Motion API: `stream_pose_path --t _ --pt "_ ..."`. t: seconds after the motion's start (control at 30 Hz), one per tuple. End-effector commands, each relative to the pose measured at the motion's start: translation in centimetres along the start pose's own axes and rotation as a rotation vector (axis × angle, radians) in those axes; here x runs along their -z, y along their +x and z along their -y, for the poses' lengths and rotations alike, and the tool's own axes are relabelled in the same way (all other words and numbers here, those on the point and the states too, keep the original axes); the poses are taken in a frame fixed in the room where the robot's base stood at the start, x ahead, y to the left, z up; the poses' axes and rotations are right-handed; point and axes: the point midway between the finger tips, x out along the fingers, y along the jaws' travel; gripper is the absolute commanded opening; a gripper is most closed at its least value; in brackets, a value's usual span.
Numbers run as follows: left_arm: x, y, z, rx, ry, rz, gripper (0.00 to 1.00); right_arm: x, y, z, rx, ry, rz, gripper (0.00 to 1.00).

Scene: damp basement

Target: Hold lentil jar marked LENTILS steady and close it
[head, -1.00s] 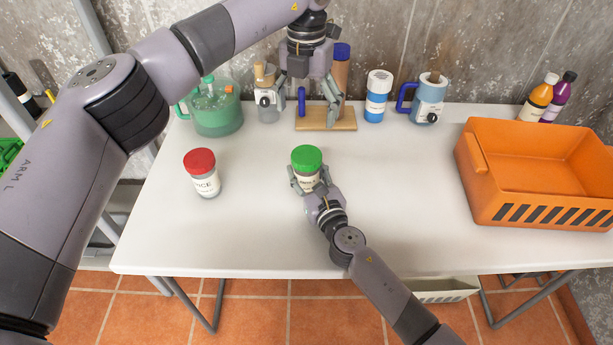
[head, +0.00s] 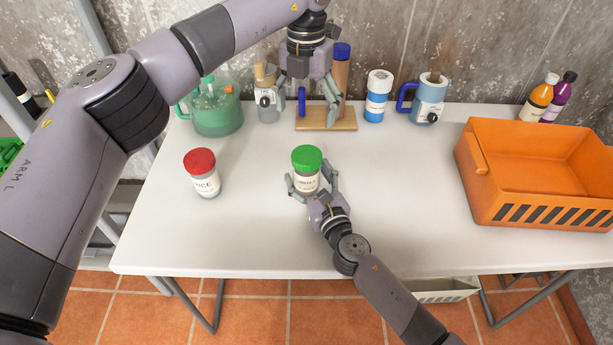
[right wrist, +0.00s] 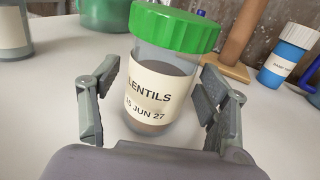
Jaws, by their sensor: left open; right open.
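The lentil jar (head: 306,178) stands upright on the white table with a green lid (head: 307,156) on its top. In the right wrist view the jar (right wrist: 158,92) shows its LENTILS label and the green lid (right wrist: 176,26) on its mouth; I cannot tell how tight the lid is. My right gripper (head: 312,184) is open, with one finger on each side of the jar and gaps between fingers and glass. In the right wrist view the right gripper (right wrist: 160,112) shows the same. My left gripper (head: 312,122) is open and empty, high, behind the jar in the picture.
A red-lidded jar (head: 202,174) stands left of the lentil jar. An orange crate (head: 490,205) is at the right. The table is clear around the lentil jar.

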Motion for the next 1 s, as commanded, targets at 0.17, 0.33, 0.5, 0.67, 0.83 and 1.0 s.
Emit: stream_pose_path --t 0.17,0.33,0.5,0.67,0.83,1.0 --pt "0.0 0.0 0.0 0.0 0.0 0.0 0.81 0.2 -4.1 0.0 -0.001 0.0 -0.004 0.7" --pt "0.0 0.0 0.0 0.0 0.0 0.0 0.81 0.1 -7.4 0.0 -0.001 0.001 -0.003 0.7" --pt "0.0 0.0 0.0 0.0 0.0 0.0 0.81 0.1 -9.5 0.0 0.0 0.001 -0.002 0.7" --pt "0.0 0.0 0.0 0.0 0.0 0.0 0.81 0.0 -10.2 0.0 0.0 0.002 -0.001 0.7" --pt "0.0 0.0 0.0 0.0 0.0 0.0 0.81 0.0 -10.2 0.0 0.0 0.001 -0.001 0.7" --pt "0.0 0.0 0.0 0.0 0.0 0.0 0.81 0.0 -10.1 0.0 0.0 0.001 -0.001 0.7"
